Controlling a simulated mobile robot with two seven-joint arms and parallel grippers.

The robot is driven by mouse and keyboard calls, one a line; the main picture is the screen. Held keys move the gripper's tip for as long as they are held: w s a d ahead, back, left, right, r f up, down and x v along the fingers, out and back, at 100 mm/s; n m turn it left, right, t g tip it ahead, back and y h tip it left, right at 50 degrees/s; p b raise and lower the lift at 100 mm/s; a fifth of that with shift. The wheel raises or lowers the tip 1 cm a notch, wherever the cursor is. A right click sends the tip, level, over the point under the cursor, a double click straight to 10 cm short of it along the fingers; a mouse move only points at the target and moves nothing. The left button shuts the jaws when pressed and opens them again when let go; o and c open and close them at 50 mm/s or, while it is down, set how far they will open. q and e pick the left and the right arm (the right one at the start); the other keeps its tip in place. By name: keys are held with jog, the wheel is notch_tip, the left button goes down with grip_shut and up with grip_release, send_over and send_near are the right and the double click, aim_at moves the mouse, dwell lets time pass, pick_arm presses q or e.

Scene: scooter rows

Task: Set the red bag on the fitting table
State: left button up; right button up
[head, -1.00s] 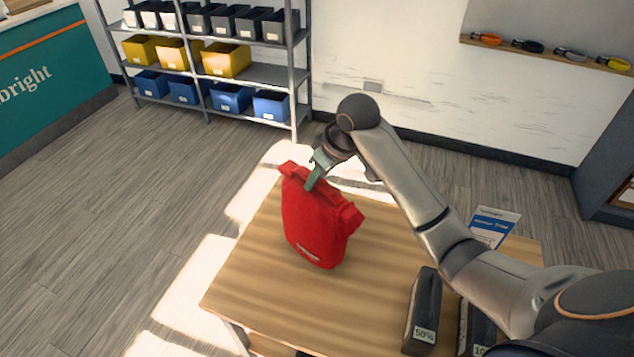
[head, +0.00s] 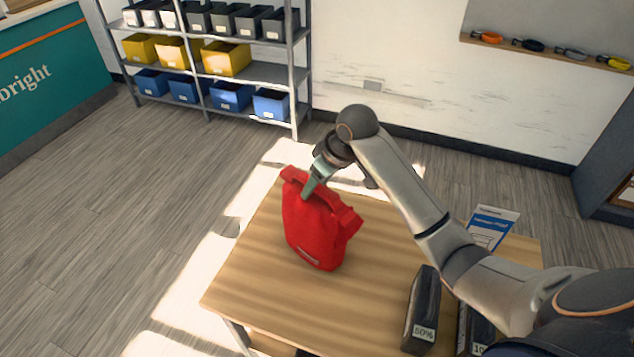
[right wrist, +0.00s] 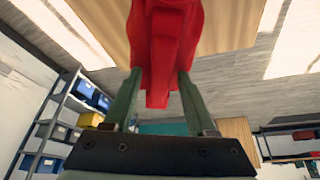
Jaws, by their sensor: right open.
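The red bag (head: 318,232) stands upright on the wooden fitting table (head: 262,290), near its far left part. My right gripper (head: 308,192) is at the top of the bag, by its handle. In the right wrist view the two green fingers (right wrist: 155,95) are apart, one on each side of a red part of the bag (right wrist: 165,40). Whether they touch it is hard to tell. My left gripper is in neither view.
Dark boxes with percent labels (head: 424,312) and a blue and white card (head: 490,228) stand on the table's right part. A shelf rack with bins (head: 205,75) stands behind. The table's front left is bare.

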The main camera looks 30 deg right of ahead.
jog(key=v, duration=1.2)
jog(key=shift+r, duration=0.2)
